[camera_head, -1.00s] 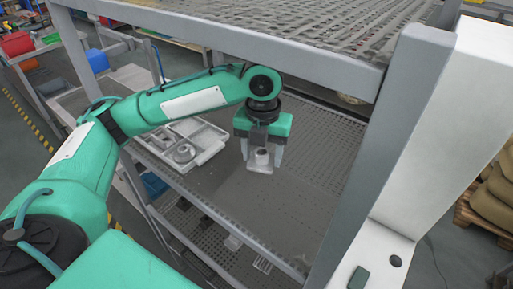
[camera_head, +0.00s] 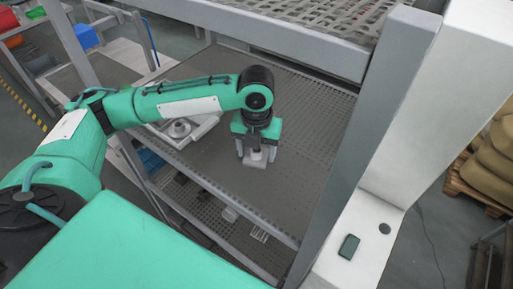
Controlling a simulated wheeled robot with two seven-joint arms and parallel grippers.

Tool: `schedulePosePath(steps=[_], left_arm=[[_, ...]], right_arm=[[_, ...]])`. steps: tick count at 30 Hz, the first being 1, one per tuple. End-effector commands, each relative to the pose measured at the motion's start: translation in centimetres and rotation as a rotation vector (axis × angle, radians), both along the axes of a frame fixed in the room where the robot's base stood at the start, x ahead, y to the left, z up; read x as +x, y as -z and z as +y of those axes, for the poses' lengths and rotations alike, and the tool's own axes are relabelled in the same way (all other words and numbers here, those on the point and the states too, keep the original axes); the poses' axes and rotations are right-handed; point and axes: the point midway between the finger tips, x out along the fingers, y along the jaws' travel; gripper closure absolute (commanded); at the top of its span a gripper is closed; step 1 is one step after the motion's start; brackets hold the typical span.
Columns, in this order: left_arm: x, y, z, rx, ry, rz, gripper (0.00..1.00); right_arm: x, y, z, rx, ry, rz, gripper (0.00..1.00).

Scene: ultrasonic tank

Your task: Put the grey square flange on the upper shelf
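The grey square flange (camera_head: 255,162) sits on the perforated middle shelf (camera_head: 210,165); its square base shows below my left gripper and its neck is largely hidden. My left gripper (camera_head: 256,156) points down over the flange. Its two fingers are spread, one on each side of the flange, and I see no clear contact. The upper shelf (camera_head: 290,47) is above and behind, with a mesh surface and a thick grey front edge. My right gripper is not in view.
A pale tray (camera_head: 207,128) with a round metal part (camera_head: 179,129) lies left of the gripper, partly behind my arm. A grey rack post (camera_head: 375,130) stands right. The middle shelf between gripper and post is clear.

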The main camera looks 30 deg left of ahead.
Motion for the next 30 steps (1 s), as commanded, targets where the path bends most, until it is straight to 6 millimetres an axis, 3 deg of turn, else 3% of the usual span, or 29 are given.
schedulePosePath(steps=[2,14,30], left_arm=[[0.0,0.0,0.0,0.000,0.000,0.000,0.22],[0.1,-0.8,-0.1,-0.001,0.001,-0.004,0.22],[0.1,-10.9,0.0,-0.001,-0.001,-0.003,0.22]], right_arm=[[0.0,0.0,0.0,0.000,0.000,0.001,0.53],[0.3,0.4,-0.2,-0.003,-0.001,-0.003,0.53],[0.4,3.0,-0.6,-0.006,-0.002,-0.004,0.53]])
